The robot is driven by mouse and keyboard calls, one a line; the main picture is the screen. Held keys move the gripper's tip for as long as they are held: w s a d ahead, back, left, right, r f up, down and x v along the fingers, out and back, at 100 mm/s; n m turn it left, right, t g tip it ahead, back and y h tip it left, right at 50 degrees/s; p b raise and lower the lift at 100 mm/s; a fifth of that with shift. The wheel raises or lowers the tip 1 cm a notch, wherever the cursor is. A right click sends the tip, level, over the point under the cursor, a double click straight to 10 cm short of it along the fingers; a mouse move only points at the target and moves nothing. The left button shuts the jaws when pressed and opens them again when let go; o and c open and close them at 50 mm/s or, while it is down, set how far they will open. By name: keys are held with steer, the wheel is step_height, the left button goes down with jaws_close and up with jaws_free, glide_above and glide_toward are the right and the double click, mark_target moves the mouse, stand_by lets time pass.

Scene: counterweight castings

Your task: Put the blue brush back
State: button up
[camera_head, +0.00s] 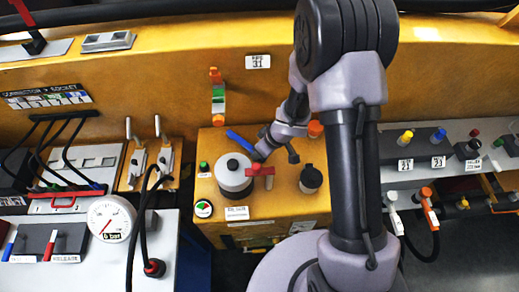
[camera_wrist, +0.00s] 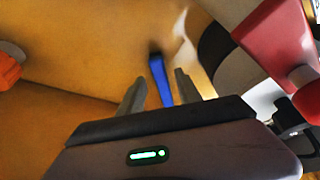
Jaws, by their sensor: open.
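The blue brush (camera_head: 240,141) shows in the head view as a slanted blue handle above the round grey pot (camera_head: 234,178) on the yellow console. My gripper (camera_head: 261,149) is at the handle's lower right end. In the wrist view the blue handle (camera_wrist: 161,80) lies between the two fingertips of my gripper (camera_wrist: 158,88), which are apart. A dark end and a blurred pale part show beyond it. Whether the brush touches the pot, or either finger touches the handle, I cannot tell.
A red handle (camera_head: 262,170) stands close beside the grey pot. A black pot (camera_head: 311,179) is to the right, with an orange knob (camera_head: 315,128) behind it. A pressure gauge (camera_head: 111,219) and black hoses are on the left. Switch panels flank the console.

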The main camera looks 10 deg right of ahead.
steer(key=p+v, duration=0.5)
steer(key=v, duration=0.5)
steer(key=shift+s, duration=0.1)
